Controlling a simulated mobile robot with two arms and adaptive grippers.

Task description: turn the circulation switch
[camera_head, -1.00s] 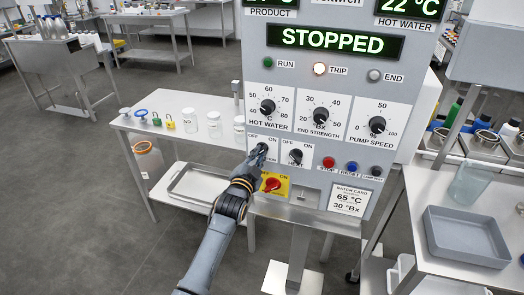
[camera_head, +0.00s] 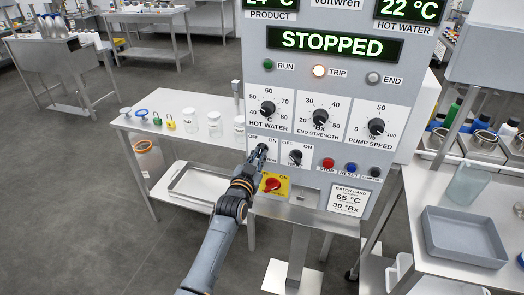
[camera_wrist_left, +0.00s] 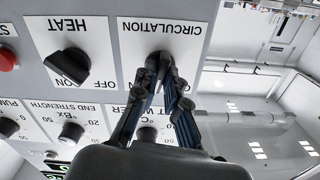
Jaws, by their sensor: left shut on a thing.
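The circulation switch (camera_wrist_left: 157,60) is a dark knob on a white plate labelled CIRCULATION, which appears upside down in the left wrist view. My left gripper (camera_wrist_left: 163,72) is shut on this knob, and its fingers hide most of it, so its exact angle is hard to read. In the head view my left gripper (camera_head: 258,155) is at the lower left of the grey control panel (camera_head: 258,75), covering the switch. The black HEAT switch (camera_wrist_left: 68,64) sits beside it, apart from the fingers. My right gripper is not in view.
A red knob on a yellow plate (camera_head: 272,186) is just below my gripper. Red STOP (camera_head: 328,163) and blue RESET (camera_head: 351,168) buttons are to the right. The display (camera_head: 330,41) reads STOPPED and the TRIP lamp (camera_head: 319,71) is lit. A steel table (camera_head: 190,110) stands left.

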